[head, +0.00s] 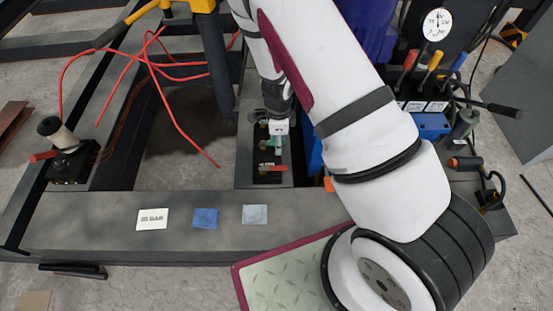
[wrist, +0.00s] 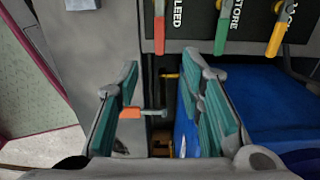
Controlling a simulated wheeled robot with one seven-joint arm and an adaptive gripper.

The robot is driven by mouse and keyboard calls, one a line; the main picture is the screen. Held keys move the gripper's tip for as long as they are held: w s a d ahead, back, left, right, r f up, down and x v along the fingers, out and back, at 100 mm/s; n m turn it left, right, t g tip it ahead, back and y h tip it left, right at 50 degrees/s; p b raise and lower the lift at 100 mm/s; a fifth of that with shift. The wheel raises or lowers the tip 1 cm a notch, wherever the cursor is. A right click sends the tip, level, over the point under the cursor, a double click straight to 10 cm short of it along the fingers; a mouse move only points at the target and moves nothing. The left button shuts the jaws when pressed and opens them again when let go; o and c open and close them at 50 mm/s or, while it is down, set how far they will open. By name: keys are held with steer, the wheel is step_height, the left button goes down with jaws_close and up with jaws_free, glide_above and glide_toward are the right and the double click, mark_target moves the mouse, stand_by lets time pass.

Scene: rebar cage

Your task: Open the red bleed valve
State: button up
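The red bleed valve lever (wrist: 159,30) hangs from a dark panel at the top of the wrist view, beside a partly cut-off label reading "LEED". In the head view, a red lever (head: 271,167) shows on a small black valve block. My gripper (wrist: 163,75) is open, with teal pads on both fingers. The red lever lies beyond the fingertips, roughly in line with the gap, and apart from them. In the head view, my gripper (head: 277,130) is just above the red lever in the picture, partly hidden by my arm.
A green lever (wrist: 224,30) and a yellow lever (wrist: 277,35) stand right of the red one. An orange-tipped rod (wrist: 130,112) shows between my fingers. Blue surfaces (wrist: 265,100) lie to the right. Red hoses (head: 170,95) and a beam with small plates (head: 205,218) are at left.

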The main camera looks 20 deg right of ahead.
mark_target(278, 168)
step_height(278, 168, down, 14)
steer(key=b, duration=0.5)
steer(key=shift+r, duration=0.15)
jaws_close()
